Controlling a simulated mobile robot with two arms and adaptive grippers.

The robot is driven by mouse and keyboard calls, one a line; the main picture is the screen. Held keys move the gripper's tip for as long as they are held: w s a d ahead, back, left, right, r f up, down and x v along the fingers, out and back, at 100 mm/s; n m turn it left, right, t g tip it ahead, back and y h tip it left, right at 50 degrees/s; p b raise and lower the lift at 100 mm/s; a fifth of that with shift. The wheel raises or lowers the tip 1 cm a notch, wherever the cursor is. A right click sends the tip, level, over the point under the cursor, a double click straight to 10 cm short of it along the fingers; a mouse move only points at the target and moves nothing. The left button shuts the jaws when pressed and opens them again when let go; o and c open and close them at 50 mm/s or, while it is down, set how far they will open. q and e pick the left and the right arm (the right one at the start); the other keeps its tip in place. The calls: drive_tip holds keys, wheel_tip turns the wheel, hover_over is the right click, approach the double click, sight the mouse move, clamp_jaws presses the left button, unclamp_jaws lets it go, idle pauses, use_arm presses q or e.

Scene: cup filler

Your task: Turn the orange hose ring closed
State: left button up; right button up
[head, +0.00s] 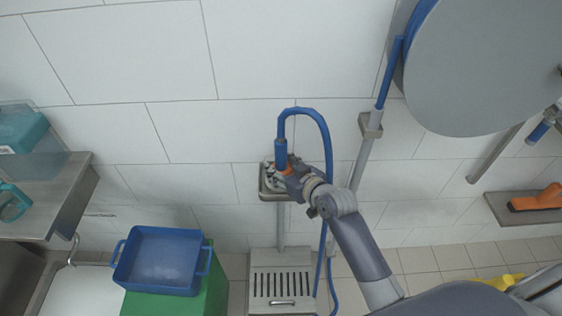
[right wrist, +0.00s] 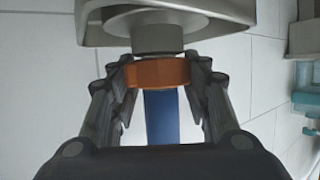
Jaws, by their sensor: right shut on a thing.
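The orange hose ring (right wrist: 158,72) sits between the fingers of my right gripper (right wrist: 160,80) in the right wrist view, with a finger on each side of it. The ring is directly against a round grey fitting (right wrist: 155,38) on a metal holder. The blue hose (right wrist: 160,118) runs from the ring back toward my wrist. In the head view, my right gripper (head: 285,172) is at the wall-mounted holder (head: 270,194), and the ring shows as a small orange patch below the blue hose (head: 281,152). My left gripper is not in view.
A large grey drum (head: 490,70) hangs at the upper right. A blue tub (head: 160,260) stands on a green box (head: 180,303) at the lower left. A floor drain (head: 282,285) lies below the holder. An orange tool (head: 537,198) rests on a right-hand shelf.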

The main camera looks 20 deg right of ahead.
drive_tip(key=o, duration=1.1)
drive_tip(key=v, duration=1.2)
drive_tip(key=shift+f, duration=0.15)
